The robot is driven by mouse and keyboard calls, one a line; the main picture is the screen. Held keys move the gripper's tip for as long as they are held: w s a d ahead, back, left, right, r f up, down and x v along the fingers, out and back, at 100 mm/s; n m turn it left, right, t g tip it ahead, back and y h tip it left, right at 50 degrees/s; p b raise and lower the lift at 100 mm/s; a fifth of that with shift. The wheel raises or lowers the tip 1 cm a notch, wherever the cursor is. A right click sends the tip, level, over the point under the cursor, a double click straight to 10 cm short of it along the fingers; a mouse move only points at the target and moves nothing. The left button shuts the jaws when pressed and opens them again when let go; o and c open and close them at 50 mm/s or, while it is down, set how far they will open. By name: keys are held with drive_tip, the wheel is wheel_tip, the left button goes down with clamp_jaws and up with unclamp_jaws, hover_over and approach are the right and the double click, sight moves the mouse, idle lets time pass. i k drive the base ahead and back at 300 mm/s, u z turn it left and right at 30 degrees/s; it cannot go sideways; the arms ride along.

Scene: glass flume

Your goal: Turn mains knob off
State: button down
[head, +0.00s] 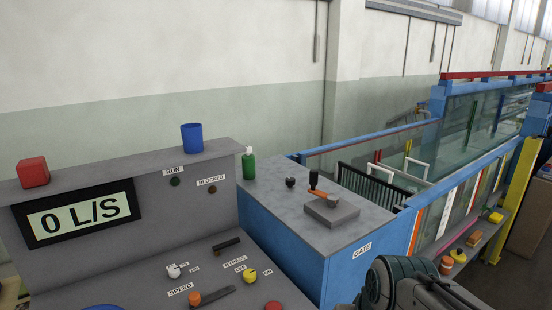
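No label reading MAINS can be made out. A yellow knob (249,276) sits on the console's sloped panel between labels that read OFF and ON; which way it points is too small to tell. A white knob (173,270) sits farther left with two small labels I cannot read surely. Dark links of my arm show at the bottom right, right of the console. My gripper is not in view.
The grey console (110,272) also carries an orange-knobbed SPEED slider (210,296), a dark handle (227,243), a red button (273,305) and a display (78,214) reading 0 L/S. A blue cup (192,138) and red block (33,172) stand on top. The GATE cabinet (365,222) stands right.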

sight(250, 276)
drive_tip(key=u, duration=0.4)
drive_tip(key=i, duration=0.75)
drive_tip(key=u, duration=0.35)
